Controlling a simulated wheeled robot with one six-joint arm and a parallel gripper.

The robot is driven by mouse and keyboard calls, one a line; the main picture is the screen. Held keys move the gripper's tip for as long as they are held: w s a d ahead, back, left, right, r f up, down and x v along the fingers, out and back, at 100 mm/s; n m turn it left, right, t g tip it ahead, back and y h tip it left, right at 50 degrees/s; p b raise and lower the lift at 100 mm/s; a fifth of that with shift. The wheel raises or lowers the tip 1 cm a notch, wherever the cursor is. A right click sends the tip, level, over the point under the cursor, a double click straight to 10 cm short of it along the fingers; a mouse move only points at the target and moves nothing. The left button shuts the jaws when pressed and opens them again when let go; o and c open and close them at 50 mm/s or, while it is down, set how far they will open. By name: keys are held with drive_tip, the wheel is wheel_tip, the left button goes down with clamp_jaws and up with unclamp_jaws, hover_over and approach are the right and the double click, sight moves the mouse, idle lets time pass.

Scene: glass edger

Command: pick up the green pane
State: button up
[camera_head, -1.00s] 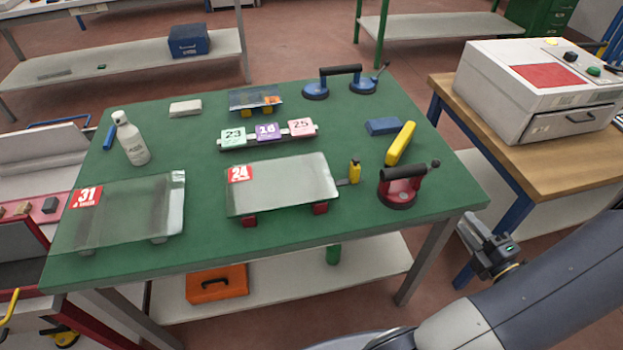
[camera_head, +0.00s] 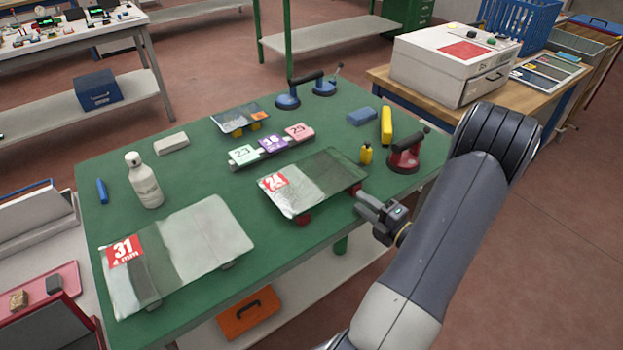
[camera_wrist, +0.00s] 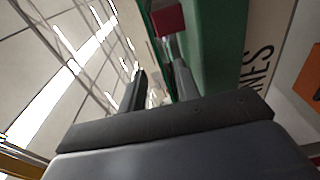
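Two large glass panes lie on the green table. The one with a red 24 label (camera_head: 318,182) rests on red blocks near the front edge; the one with a red 31 label (camera_head: 205,240) lies at the front left. Both look clear with a faint greenish tint, so I cannot tell which is the green pane. A smaller bluish pane (camera_head: 238,119) rests on yellow blocks behind. My gripper (camera_head: 366,203) is just off the table's front edge, beside the 24 pane's right corner. In the wrist view my gripper (camera_wrist: 160,75) has its fingers apart and empty, below a red block (camera_wrist: 168,19).
A red suction lifter (camera_head: 406,155), a yellow bottle (camera_head: 366,154) and a yellow tool (camera_head: 386,125) stand close to the 24 pane's right end. Behind it is a rack with numbered tags (camera_head: 272,146). A white bottle (camera_head: 145,182) stands at left. An orange case (camera_head: 248,312) is underneath.

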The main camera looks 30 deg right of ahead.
sight(345, 189)
drive_tip(key=shift+w+a+r, duration=0.1)
drive_tip(key=shift+w+a, duration=0.1)
drive_tip(key=shift+w, duration=1.1)
drive_tip(key=shift+w+a+r, duration=0.1)
drive_tip(key=shift+w+a, duration=0.1)
drive_tip(key=shift+w, duration=1.05)
drive_tip(key=shift+c, duration=0.3)
clamp_jaws()
